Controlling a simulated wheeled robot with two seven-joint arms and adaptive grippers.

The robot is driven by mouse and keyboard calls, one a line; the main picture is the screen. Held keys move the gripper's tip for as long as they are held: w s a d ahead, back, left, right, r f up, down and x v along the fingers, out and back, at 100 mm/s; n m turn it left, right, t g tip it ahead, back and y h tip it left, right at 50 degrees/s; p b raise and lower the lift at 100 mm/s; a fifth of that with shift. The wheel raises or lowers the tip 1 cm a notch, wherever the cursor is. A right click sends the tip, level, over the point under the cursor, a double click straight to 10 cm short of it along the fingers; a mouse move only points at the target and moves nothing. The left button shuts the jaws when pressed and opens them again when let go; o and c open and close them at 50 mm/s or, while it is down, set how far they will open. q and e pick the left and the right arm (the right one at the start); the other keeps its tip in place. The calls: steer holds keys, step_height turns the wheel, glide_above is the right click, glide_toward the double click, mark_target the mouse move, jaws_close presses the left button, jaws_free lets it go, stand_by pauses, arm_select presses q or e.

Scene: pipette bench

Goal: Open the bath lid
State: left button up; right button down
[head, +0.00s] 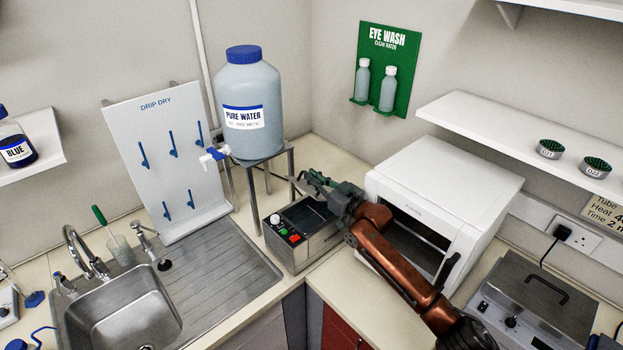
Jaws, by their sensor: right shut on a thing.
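The steel box at the lower right, which looks like the bath (487,322), has a dark knob on its front. Its flat lid (555,318) lies shut on top, with a black bar handle (548,290). My right gripper (318,183) is well to the left of it, above a small steel unit with buttons. It is shut on a small dark green thing (347,188), mostly hidden by the fingers, so I cannot tell its shape. My left gripper is out of view.
The button unit (296,250) has a dark top opening. A white cabinet (455,180) with a dark open front stands behind my right arm. A water jug (250,95) stands left on a metal stand, beside the sink (125,315). A shelf (480,118) overhangs the right.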

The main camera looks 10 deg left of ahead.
steer(key=c, duration=2.1)
jaws_free()
steer(key=shift+w+d+f, duration=0.2)
steer(key=shift+f, duration=0.15)
steer(key=shift+a+r, duration=0.1)
steer(key=v, duration=1.2)
steer(key=shift+s, duration=0.1)
